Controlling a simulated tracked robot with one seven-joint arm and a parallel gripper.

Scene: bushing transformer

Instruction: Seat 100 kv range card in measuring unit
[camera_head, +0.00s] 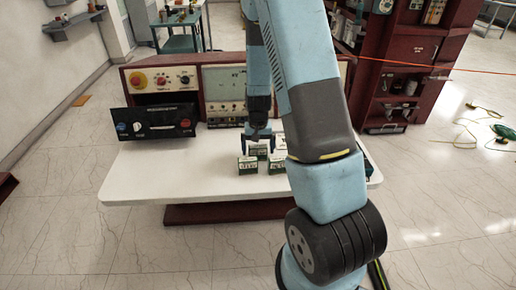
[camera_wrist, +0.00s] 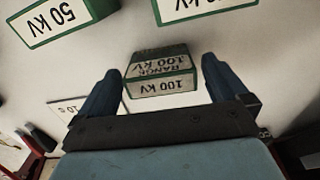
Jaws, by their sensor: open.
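A green block with a white label reading "RANGE 100 KV" (camera_wrist: 160,72) lies on the white tabletop in the wrist view. My gripper (camera_wrist: 161,66) is open, with one dark blue finger on each side of this block and a gap to each. In the head view my gripper (camera_head: 259,147) points down over the tabletop, and the block between its fingers is small and partly hidden. The red console (camera_head: 130,76) at the table's back carries several panels, including a light-faced one (camera_head: 224,84). I cannot tell which is the measuring unit or see a card slot.
Two more green-framed labelled blocks (camera_head: 247,165) (camera_head: 277,164) stand just in front of my gripper. The wrist view shows a "50 KV" block (camera_wrist: 55,20) and another cut-off block (camera_wrist: 190,8). A black control panel (camera_head: 158,122) stands at left. The left tabletop (camera_head: 165,175) is clear.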

